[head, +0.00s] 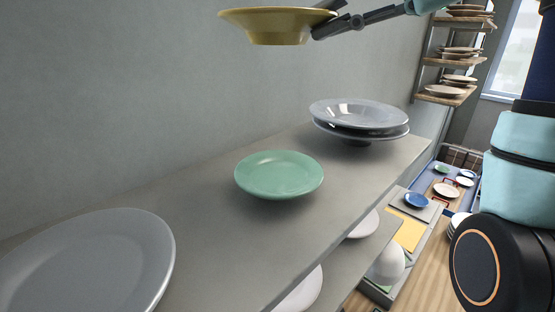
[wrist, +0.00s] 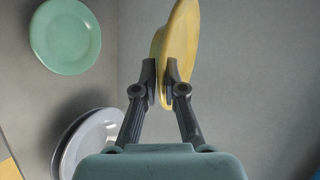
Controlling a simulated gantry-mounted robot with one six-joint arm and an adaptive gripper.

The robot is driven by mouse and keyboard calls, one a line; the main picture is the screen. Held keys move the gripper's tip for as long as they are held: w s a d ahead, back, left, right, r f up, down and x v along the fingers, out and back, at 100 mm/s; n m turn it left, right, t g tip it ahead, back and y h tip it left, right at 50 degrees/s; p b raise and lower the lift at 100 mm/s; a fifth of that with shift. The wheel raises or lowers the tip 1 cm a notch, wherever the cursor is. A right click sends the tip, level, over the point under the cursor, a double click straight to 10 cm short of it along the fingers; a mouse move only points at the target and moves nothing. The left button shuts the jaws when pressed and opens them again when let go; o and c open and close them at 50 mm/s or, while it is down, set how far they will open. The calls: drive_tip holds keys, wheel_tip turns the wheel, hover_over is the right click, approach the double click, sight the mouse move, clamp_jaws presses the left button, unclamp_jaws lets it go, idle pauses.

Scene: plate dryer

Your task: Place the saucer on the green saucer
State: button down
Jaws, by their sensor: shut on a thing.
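The yellow saucer (head: 268,25) is held in the air near the top of the head view, its rim roughly level. My gripper (head: 328,22) is shut on its right edge. In the wrist view, my gripper (wrist: 167,82) pinches the rim of the yellow saucer (wrist: 181,45), which appears nearly edge-on. The green saucer (head: 278,174) lies flat on the grey shelf, below the yellow one and clear of it. The green saucer also shows at the upper left of the wrist view (wrist: 65,36). Its top is bare.
A grey-blue plate stack (head: 358,116) stands on the shelf (head: 215,225) behind the green saucer. A large grey plate (head: 90,262) lies at the front left. A grey wall (head: 120,90) runs along the back. White dishes (head: 302,290) sit on a lower shelf.

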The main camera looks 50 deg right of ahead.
sight(318, 181)
wheel_tip(318, 181, down, 19)
drive_tip(key=shift+f+p, duration=0.1)
drive_tip(key=shift+p, duration=0.35)
drive_tip(key=c, duration=1.5)
unclamp_jaws()
drive_tip(key=shift+f, duration=0.15)
drive_tip(key=shift+c, duration=0.2)
drive_tip(key=b+v, duration=0.1)
drive_tip(key=v, duration=1.1)
drive_tip(key=shift+s, duration=0.1)
